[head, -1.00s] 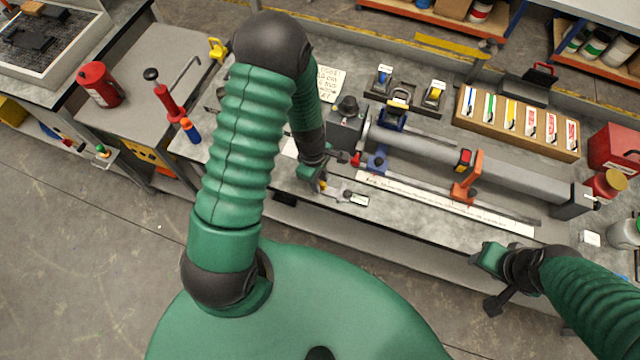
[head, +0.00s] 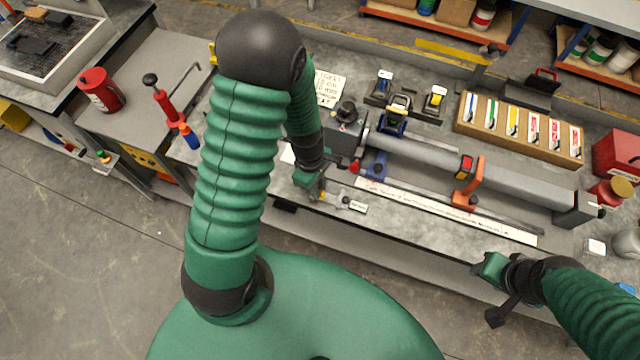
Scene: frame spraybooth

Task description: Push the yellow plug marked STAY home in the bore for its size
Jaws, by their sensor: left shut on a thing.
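My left gripper (head: 318,191) is low over the front left part of the bench, its fingers pointing down. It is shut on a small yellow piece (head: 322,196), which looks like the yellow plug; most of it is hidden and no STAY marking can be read. Beside it on the bench are a small grey fitting (head: 343,202) and a white label (head: 358,208). I cannot make out the bores. My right gripper (head: 487,290) hangs in front of the bench at the right, away from everything; its finger opening is unclear.
A long grey tube fixture (head: 430,155) lies along the bench, with a blue clamp (head: 377,165) and an orange bracket (head: 468,185). A white printed strip (head: 440,208) runs in front. A wooden rack (head: 521,128) of colored cards stands behind. A red canister (head: 100,90) is far left.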

